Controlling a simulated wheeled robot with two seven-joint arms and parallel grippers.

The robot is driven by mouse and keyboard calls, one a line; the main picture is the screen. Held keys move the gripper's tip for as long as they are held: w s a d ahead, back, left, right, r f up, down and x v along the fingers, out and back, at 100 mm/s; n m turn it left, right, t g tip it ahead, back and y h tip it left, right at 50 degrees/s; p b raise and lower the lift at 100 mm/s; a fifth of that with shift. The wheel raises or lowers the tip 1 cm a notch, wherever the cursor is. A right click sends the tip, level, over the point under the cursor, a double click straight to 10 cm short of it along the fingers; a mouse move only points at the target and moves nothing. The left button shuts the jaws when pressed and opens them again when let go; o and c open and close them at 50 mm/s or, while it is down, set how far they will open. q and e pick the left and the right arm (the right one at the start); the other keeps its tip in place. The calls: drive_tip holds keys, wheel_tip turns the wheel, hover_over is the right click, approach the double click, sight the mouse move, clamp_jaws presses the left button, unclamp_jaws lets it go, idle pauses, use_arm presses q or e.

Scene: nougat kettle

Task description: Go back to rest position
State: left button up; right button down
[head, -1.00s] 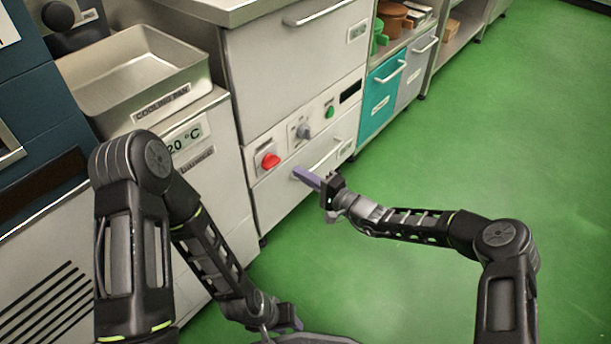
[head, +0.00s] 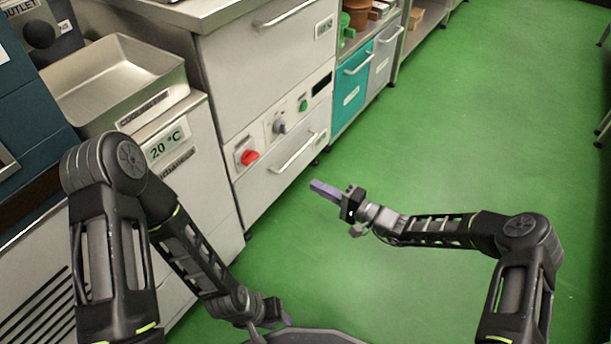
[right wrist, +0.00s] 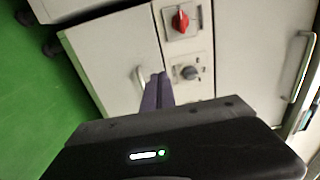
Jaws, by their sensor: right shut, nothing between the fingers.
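My right gripper (head: 324,190) is in the middle of the head view, its purple fingers together with nothing between them. It hangs over the green floor, apart from the cabinet front. In the right wrist view its fingers (right wrist: 157,92) are closed and overlap the cabinet panel behind. My left gripper (head: 282,318) is low in the head view, close to my own body. Its fingertips are small and partly hidden, so its jaw state does not show clearly.
The cabinet has a red knob (head: 249,157), a grey knob (head: 279,127) and a drawer handle (head: 292,153). A metal cooling pan (head: 165,75) stands on the left counter. Teal (head: 350,92) and grey drawers are further back. The green floor (head: 480,130) to the right is clear.

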drive_tip(key=shift+s+d, duration=0.2)
drive_tip(key=shift+d, duration=0.1)
idle(0.4)
